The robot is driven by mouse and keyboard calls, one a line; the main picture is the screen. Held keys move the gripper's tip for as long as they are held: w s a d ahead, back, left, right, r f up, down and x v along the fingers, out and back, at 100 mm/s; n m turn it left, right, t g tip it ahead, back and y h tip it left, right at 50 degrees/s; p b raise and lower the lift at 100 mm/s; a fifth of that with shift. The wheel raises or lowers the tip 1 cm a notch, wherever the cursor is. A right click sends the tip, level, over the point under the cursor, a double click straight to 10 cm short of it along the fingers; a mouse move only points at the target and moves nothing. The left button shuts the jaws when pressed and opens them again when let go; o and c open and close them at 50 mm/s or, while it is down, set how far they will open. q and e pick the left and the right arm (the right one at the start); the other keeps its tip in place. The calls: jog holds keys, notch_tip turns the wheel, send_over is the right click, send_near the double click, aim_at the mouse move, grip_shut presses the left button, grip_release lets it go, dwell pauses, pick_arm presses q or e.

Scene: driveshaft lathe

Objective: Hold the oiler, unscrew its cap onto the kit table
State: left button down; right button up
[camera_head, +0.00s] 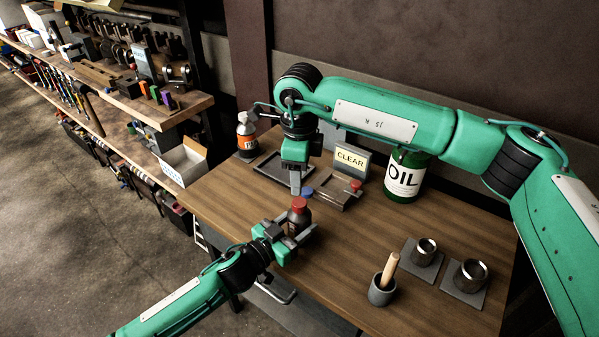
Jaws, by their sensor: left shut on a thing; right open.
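The oiler (298,219) is a small dark bottle, upright near the table's front left edge. A red cap (299,203) sits on its top. My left gripper (293,233) reaches in from the lower left and is shut around the bottle's body, hiding its lower part. My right gripper (296,184) points down from above, just over and behind the red cap. It is open and appears empty; its fingers overlap in this view, and I cannot tell the exact gap to the cap. The kit table (330,270) is a brown wooden top.
A mortar (381,291) and two metal cups are at right. The table's middle is free.

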aim_at(300, 202)
jog(key=m, duration=2)
jog(key=shift+m, duration=0.4)
jog(key=m, duration=0.6)
jog(key=shift+m, duration=0.4)
jog(key=shift+f, duration=4)
